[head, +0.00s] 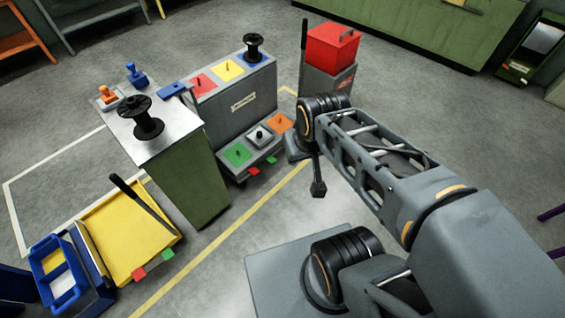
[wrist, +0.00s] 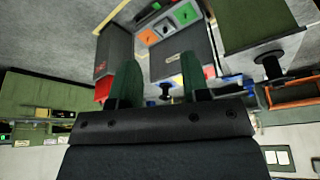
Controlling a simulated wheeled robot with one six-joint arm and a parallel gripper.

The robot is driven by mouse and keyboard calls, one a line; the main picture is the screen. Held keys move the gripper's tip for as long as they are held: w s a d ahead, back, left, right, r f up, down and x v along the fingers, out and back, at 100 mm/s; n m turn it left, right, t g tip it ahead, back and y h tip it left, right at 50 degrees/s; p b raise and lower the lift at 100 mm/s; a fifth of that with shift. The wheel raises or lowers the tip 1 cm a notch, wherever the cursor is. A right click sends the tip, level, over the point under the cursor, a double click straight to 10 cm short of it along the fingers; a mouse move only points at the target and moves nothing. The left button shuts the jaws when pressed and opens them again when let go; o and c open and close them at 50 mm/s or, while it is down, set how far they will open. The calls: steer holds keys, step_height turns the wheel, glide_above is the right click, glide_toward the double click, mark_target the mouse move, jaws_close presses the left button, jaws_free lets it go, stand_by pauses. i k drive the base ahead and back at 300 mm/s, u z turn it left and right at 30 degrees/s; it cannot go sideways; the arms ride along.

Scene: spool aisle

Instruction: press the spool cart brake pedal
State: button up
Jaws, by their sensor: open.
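The spool cart (head: 238,102) is a grey stepped cart with coloured peg squares and a black spool (head: 253,46) on its top. At its low front edge are a small red pedal (head: 254,171) and a small green pedal (head: 272,160). I cannot tell which is the brake. My gripper (head: 318,188) hangs to the right of the cart, apart from the pedals. In the wrist view my gripper (wrist: 160,72) is open and empty, with the cart (wrist: 178,55) upside down beyond the fingers.
A green cabinet (head: 185,185) with a spool (head: 142,117) stands left of the cart. A yellow platform cart (head: 125,232) with its own red and green pedals is at lower left. A red box (head: 331,47) stands behind right. Floor before the cart is clear.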

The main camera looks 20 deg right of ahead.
mark_target(253, 171)
steer(key=k, duration=0.65)
steer(key=z, duration=0.4)
steer(key=i, duration=1.45)
steer(key=u, duration=1.1)
steer(key=i, duration=0.6)
steer(key=u, duration=0.5)
